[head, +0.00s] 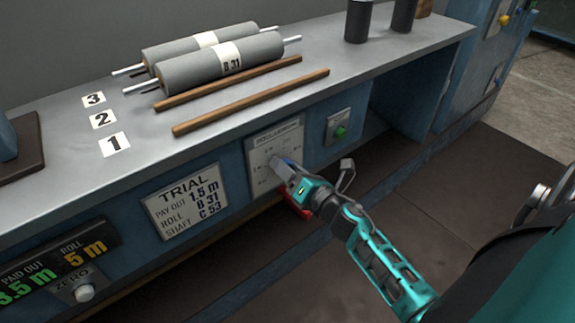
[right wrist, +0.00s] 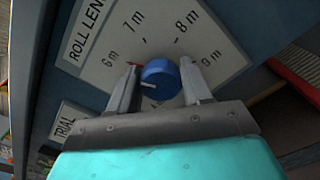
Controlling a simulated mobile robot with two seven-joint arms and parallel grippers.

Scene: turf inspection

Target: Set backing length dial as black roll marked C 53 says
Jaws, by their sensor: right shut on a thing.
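The blue dial (right wrist: 160,78) sits on a pale plate (right wrist: 95,40) lettered "ROLL LEN", with marks 6 m, 7 m, 8 m and 9 m showing. Its white pointer line points left, below the 6 m mark, toward a finger that hides the scale there. My right gripper (right wrist: 162,86) is shut on the dial, one finger on each side; it also shows in the head view (head: 287,165), over the plate (head: 272,145). No roll marked C 53 can be read; a grey roll (head: 195,70) is marked B 31. My left gripper is out of view.
A trial card (head: 187,202) reads pay out 1.5 m, roll B 31, shaft C 53. The display (head: 55,262) shows paid out 3.5 m, roll 5 m. A second grey roll (head: 178,48), two wooden rods (head: 250,103) and dark cylinders (head: 358,22) are on the bench.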

